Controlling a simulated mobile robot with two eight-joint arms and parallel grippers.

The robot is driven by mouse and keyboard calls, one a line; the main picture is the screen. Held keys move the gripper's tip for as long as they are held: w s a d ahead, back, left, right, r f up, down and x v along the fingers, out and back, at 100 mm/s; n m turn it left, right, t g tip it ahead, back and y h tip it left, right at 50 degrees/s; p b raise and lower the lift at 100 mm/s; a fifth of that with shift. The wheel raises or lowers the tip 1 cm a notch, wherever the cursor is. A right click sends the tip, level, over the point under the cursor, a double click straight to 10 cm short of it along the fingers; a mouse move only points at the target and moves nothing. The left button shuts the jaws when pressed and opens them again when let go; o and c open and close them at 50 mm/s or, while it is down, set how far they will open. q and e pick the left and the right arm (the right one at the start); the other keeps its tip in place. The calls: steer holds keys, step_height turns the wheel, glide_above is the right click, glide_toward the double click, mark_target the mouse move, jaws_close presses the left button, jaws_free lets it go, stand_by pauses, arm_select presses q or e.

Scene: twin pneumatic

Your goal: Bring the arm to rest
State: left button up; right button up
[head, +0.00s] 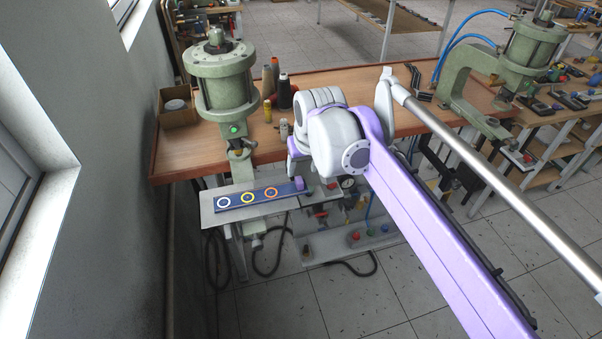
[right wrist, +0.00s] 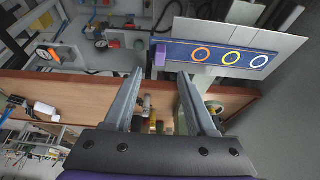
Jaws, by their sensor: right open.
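My right arm, purple and white, reaches from the lower right to the front edge of the wooden bench (head: 330,87) in the head view. Its wrist largely hides the right gripper there. In the right wrist view the right gripper (right wrist: 160,78) shows two grey fingers, spread apart with nothing held between them. Beyond the fingertips is a blue strip (right wrist: 215,56) with white, yellow and orange rings on a grey plate (right wrist: 245,33). In the head view this strip (head: 233,200) lies left of my wrist, apart from it. My left gripper is not in view.
A green press (head: 222,75) stands above the plate (head: 212,217), and another green press (head: 525,55) stands at right. Thread cones (head: 285,92) and a cardboard box (head: 178,108) are on the bench. Cables and fittings hang below.

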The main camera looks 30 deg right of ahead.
steer(key=s+a+f+n, duration=0.1)
steer(key=s+a+f, duration=0.4)
steer(key=s+f, duration=0.3)
steer(key=s+a+f+n+t+y, duration=0.1)
steer(key=s+a+f, duration=0.3)
steer(key=s+f, duration=0.4)
steer(key=s, duration=0.2)
steer(key=shift+s+a+n+p, duration=0.3)
steer(key=shift+a+n+p, duration=0.05)
steer(key=shift+n, duration=0.05)
